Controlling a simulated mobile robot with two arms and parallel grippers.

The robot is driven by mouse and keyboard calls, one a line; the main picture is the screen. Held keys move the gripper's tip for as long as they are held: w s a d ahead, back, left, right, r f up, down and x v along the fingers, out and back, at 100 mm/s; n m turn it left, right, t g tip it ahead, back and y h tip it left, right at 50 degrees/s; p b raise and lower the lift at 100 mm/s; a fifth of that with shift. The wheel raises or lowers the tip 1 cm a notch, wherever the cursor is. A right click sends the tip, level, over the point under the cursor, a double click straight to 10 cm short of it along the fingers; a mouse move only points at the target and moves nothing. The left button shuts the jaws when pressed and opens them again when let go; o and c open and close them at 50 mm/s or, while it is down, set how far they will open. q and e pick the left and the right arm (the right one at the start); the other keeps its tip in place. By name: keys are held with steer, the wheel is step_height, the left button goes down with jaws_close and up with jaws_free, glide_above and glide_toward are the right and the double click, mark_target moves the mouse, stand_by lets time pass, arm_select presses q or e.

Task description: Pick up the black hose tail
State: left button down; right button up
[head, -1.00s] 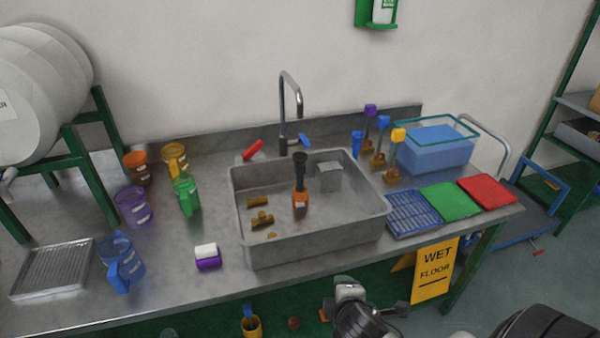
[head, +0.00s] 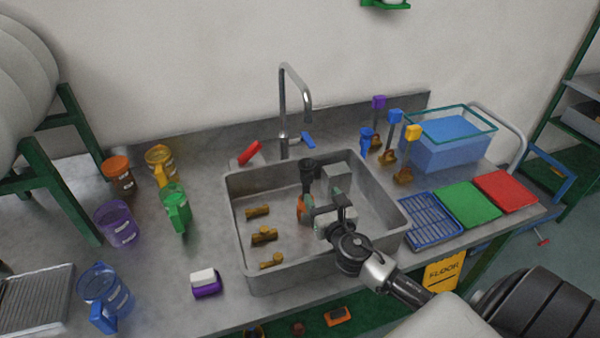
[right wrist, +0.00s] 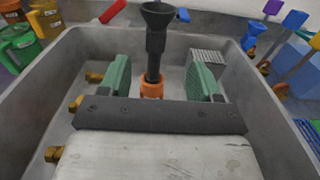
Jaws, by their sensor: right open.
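The black hose tail (head: 307,172) stands upright in the sink, with a flared top and an orange lower part. It also shows in the right wrist view (right wrist: 156,42), straight ahead. My right gripper (head: 322,200) is inside the sink area, close to the hose tail. Its two green-padded fingers (right wrist: 160,80) are open, and in the right wrist view the hose tail appears in the gap between them. I see no contact, and the exact depth between them is hard to tell. My left gripper is not in view.
The steel sink (head: 240,265) has raised walls around the gripper. Several brass fittings (head: 264,236) lie at its left, and a grey block (head: 337,180) is at the back right. The tap (head: 283,110) rises behind. Coloured jugs (head: 175,208) stand left; a blue rack (head: 431,220) lies right.

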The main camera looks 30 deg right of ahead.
mark_target(309, 178)
steer(key=x, duration=0.4)
steer(key=shift+r+p, duration=0.25)
steer(key=shift+p, duration=0.05)
steer(key=shift+w, duration=0.35)
steer(key=x, duration=0.5)
steer(key=shift+a+f, duration=0.25)
steer(key=shift+f, duration=0.15)
steer(key=shift+w+d+f, duration=0.1)
steer(key=shift+w, duration=0.3)
steer(key=shift+s, duration=0.1)
steer(key=shift+c, duration=1.1)
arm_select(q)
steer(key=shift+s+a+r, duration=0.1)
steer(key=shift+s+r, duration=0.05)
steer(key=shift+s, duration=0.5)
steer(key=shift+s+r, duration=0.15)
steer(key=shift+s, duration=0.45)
arm_select(e)
steer(key=c, duration=0.8)
